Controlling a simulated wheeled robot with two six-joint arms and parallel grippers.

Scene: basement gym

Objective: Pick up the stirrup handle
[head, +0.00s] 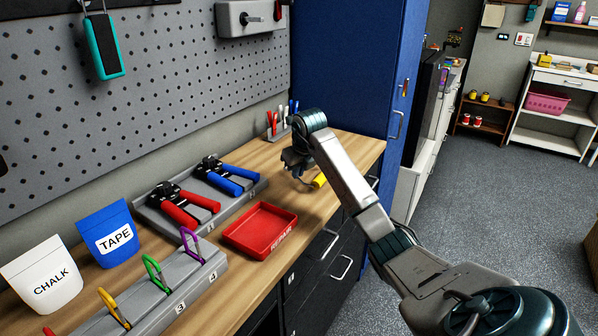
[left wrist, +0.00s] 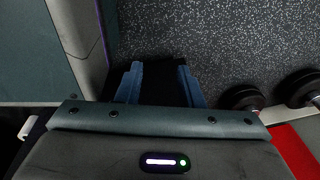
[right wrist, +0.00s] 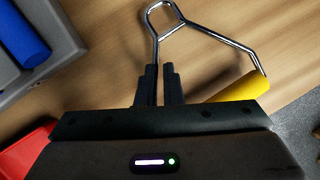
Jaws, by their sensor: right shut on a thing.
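The stirrup handle (right wrist: 242,89) is a bent metal wire frame with a loop at one end and a yellow grip. It lies on or just above the wooden bench top; I cannot tell which. Its yellow grip (head: 319,181) also shows in the head view, beside my right gripper (head: 297,168). In the right wrist view my right gripper (right wrist: 160,82) is shut on one side of the wire frame, below the loop. Part of the grip is hidden by the gripper body. My left gripper (left wrist: 160,82) is open and empty above the floor, outside the head view.
A red tray (head: 261,230) stands left of the right gripper on the bench (head: 345,150). Red and blue hand grips (head: 222,177) stand in a grey rack. A blue cabinet (head: 350,70) rises behind. Carabiners, a TAPE bin and a CHALK bin (head: 45,275) are at left.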

